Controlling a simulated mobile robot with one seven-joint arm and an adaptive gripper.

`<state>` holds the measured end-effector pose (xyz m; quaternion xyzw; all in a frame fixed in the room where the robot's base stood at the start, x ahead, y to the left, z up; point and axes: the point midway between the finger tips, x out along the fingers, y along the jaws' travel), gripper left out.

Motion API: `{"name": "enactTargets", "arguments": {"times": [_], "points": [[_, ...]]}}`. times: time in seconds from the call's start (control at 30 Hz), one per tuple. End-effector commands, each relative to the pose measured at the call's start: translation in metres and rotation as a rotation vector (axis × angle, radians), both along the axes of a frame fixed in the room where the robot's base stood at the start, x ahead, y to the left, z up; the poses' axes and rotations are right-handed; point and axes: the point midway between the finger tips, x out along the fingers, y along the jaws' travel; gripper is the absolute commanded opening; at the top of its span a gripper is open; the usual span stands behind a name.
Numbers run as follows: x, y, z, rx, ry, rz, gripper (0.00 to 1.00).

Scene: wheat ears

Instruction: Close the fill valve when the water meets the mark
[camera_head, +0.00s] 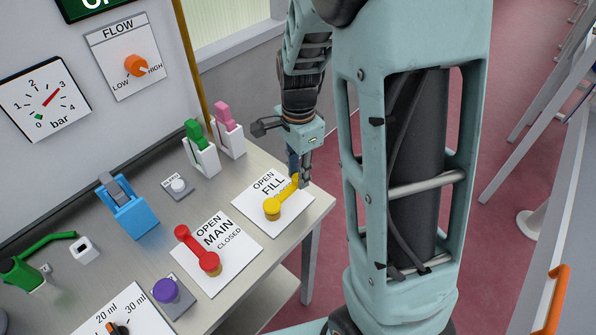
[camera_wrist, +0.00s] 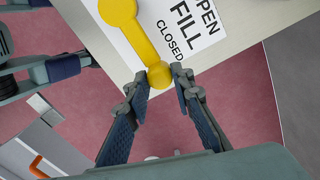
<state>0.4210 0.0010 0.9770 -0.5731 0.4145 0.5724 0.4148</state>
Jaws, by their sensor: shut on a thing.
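The fill valve (camera_head: 272,208) is a yellow lever on a white card marked OPEN, FILL and CLOSED, near the right end of the bench. Its lever runs up and right from the pivot in the head view. In the wrist view the yellow lever (camera_wrist: 140,38) ends in a round knob beside the word CLOSED. My gripper (camera_head: 303,181) is at this end of the lever. In the wrist view my gripper's fingers (camera_wrist: 160,80) stand either side of the knob, shut on it. No water or water mark shows in either view.
The red main valve lever (camera_head: 196,247) points to OPEN. Beside it are a purple button (camera_head: 166,290), a blue clamp-like part (camera_head: 127,207), and green (camera_head: 195,133) and pink (camera_head: 224,115) switches. A pressure gauge (camera_head: 45,99) and orange flow knob (camera_head: 136,64) are on the panel.

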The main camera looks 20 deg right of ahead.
Motion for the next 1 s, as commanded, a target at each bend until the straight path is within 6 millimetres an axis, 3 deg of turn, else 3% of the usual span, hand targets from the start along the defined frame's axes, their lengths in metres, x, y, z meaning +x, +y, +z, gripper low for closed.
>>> {"name": "enactTargets", "arguments": {"times": [0.07, 0.1, 0.23, 0.63, 1.0], "points": [[0.0, -0.001, 0.0, 0.001, 0.001, -0.003, 0.0], [0.0, -0.001, 0.0, 0.001, 0.001, -0.003, 0.25], [0.0, -0.001, 0.0, 0.001, 0.001, -0.002, 0.39], [0.0, 0.0, 0.008, 0.0, -0.001, 0.0, 0.4], [0.001, 0.0, 0.082, 0.002, -0.005, 0.0, 0.4]]}}
